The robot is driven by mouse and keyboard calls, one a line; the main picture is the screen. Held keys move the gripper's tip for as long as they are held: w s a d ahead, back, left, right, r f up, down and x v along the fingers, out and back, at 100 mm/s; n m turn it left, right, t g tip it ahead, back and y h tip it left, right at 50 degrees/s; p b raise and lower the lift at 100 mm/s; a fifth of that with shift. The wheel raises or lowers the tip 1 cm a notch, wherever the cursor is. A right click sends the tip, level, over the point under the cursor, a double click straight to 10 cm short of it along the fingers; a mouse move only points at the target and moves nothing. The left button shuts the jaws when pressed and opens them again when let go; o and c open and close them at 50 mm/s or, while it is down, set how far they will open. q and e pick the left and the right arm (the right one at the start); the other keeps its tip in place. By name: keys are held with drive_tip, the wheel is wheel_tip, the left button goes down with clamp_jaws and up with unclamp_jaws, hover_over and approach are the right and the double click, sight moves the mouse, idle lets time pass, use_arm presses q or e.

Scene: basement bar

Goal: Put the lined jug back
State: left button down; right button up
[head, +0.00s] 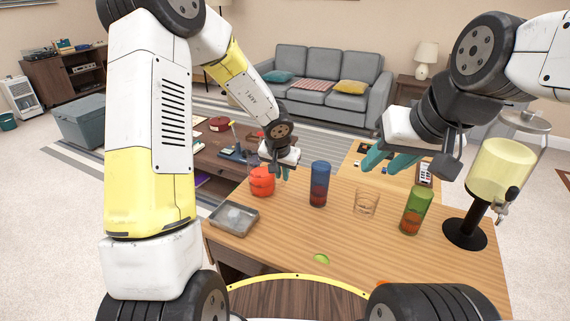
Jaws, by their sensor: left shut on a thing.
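A red, see-through jug-like container (262,182) is at the far left edge of the wooden bar top. My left gripper (279,170) is shut on it at its upper right side; the fingers partly hide it. I cannot make out lines on it, nor whether its base touches the wood. A tall blue and red tumbler (319,186) stands upright to its right. My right gripper (386,160) is open and empty, above the far side of the bar top, behind a clear glass (366,202) and a green and red tumbler (413,211).
A drink dispenser (502,165) on a black stand is at the right. A grey metal tray (234,218) lies at the left edge, and a lime piece (321,259) near the front. The bar top (285,235) is clear in the middle.

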use_arm(q)
drive_tip(key=c, duration=1.5)
unclamp_jaws()
drive_tip(key=shift+o, duration=0.2)
drive_tip(key=shift+r, duration=0.1)
drive_tip(key=s+d+r+t+h, duration=0.1)
drive_tip(key=s+r+t+h, duration=0.15)
drive_tip(key=r, duration=1.15)
drive_tip(key=s+d+r+t+h, duration=0.1)
drive_tip(key=s+r+t, duration=0.25)
drive_tip(key=r, duration=1.15)
drive_tip(key=s+g+h, duration=0.1)
drive_tip(key=s+h, duration=0.1)
drive_tip(key=s, duration=0.8)
drive_tip(key=s+a+f+n+g+y, duration=0.3)
drive_tip(key=s+a+f, duration=0.2)
drive_tip(key=s+a, duration=0.5)
drive_tip(key=shift+s+a+f+y, duration=0.25)
drive_tip(key=shift+s+f+y, duration=0.1)
drive_tip(key=shift+s, duration=0.65)
